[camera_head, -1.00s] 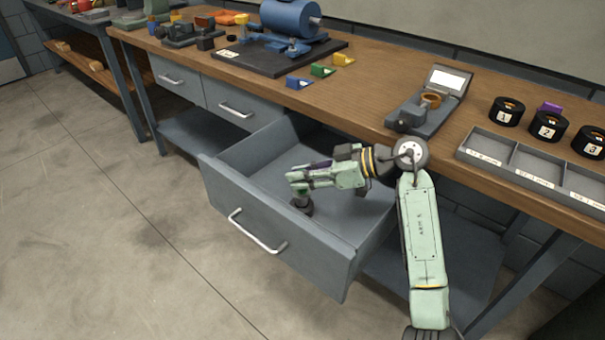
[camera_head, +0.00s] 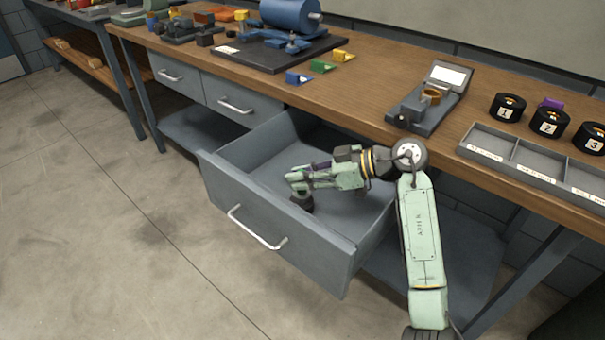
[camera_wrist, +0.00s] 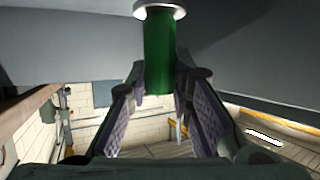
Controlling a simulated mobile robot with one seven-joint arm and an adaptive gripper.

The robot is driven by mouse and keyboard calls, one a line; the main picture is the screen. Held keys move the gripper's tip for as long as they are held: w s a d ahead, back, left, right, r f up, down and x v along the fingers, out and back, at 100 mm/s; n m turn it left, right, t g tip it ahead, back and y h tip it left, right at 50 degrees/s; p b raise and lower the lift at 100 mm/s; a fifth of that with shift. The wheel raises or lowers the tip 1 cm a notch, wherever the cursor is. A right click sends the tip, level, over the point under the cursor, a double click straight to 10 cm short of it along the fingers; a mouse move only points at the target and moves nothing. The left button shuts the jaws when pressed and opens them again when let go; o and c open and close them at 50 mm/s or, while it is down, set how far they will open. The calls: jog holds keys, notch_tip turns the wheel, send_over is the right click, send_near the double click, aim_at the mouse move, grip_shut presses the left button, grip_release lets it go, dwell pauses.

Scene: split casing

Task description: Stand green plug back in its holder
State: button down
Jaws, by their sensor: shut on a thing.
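My gripper (camera_head: 297,181) is low inside the open drawer (camera_head: 246,210), its fingers pointing left. In the wrist view its fingers (camera_wrist: 165,80) are shut on the green plug (camera_wrist: 160,50), a green cylinder with a pale metal disc at the picture's top end. In the head view the gripper hides most or all of the plug. A dark round piece (camera_head: 302,202), which looks like the holder, is directly below the fingertips on the drawer floor. I cannot tell whether the plug is seated in it.
On the bench are blue (camera_head: 298,78), green (camera_head: 322,67) and yellow (camera_head: 343,56) small pieces, a grey fixture (camera_head: 425,112), numbered black rings (camera_head: 507,108) and a grey tray (camera_head: 500,152).

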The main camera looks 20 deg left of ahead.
jog(key=shift+f+b, duration=0.35)
jog(key=shift+f, duration=0.5)
dwell(0.3)
jog(key=c, duration=1.3)
grip_release()
jog(key=shift+f, duration=0.1)
jog(key=shift+c, duration=0.2)
jog(key=shift+s, duration=0.1)
notch_tip(320, 180, up, 8)
jog(key=p, duration=0.7)
